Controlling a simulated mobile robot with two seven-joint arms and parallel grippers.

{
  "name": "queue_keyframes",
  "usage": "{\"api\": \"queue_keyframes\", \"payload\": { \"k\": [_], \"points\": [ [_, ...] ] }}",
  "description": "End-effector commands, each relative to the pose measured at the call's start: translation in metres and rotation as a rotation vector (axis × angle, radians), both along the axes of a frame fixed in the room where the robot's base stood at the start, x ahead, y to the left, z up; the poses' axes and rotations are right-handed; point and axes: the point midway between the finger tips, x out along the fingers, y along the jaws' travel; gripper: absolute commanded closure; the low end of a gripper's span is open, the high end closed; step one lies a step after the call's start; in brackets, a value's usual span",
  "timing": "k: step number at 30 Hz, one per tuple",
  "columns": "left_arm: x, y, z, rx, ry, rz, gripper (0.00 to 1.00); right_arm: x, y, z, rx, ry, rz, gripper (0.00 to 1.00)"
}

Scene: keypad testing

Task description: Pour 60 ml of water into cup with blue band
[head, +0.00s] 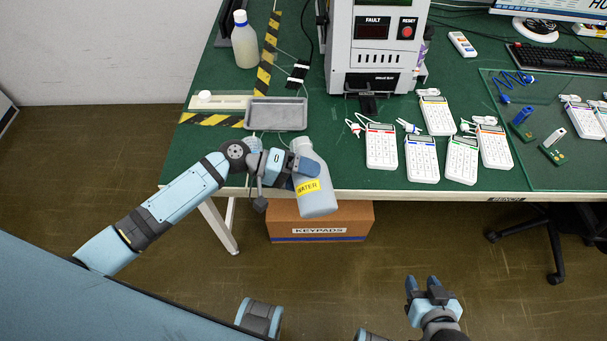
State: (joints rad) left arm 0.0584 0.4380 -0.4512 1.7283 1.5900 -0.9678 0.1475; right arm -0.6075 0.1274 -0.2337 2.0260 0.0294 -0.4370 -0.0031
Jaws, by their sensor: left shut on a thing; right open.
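A grey bottle with a yellow WATER label (318,200) is in my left gripper (305,175). The gripper is shut on it near the table's front edge. The bottle looks slightly tilted, with its lower part in front of the edge in the picture. My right gripper (422,285) is open and empty, low in the picture, away from the table.
A grey tray (275,116) lies behind the bottle. A white bottle (245,45) stands further back. A test machine (375,55) stands at the back middle. Several keypads (421,160) lie to the right. A KEYPADS box (320,231) is under the green table (190,150).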

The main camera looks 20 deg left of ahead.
Motion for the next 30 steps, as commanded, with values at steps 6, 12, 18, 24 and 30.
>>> {"api": "queue_keyframes", "payload": {
  "k": [6,12,18,24,30],
  "points": [
    [0.0003,-0.0001,0.0024,-0.006,0.010,0.000,0.46,-0.0004,-0.0002,0.0009,-0.001,0.002,0.001,0.57],
    [0.0005,-0.0001,0.0058,-0.025,0.041,0.000,0.46,-0.0005,-0.0002,0.0035,-0.002,-0.002,0.002,0.57],
    [0.0004,-0.0001,0.0053,-0.026,0.042,0.001,0.46,-0.0012,-0.0003,0.0021,-0.003,-0.001,0.002,0.57],
    [0.0006,0.0000,0.0074,-0.033,0.055,0.000,0.46,-0.0015,-0.0004,0.0032,-0.004,0.001,0.002,0.57],
    [0.0008,0.0002,0.0105,-0.050,0.085,0.001,0.46,-0.0013,-0.0006,0.0057,-0.006,-0.003,0.003,0.57]
  ]
}}
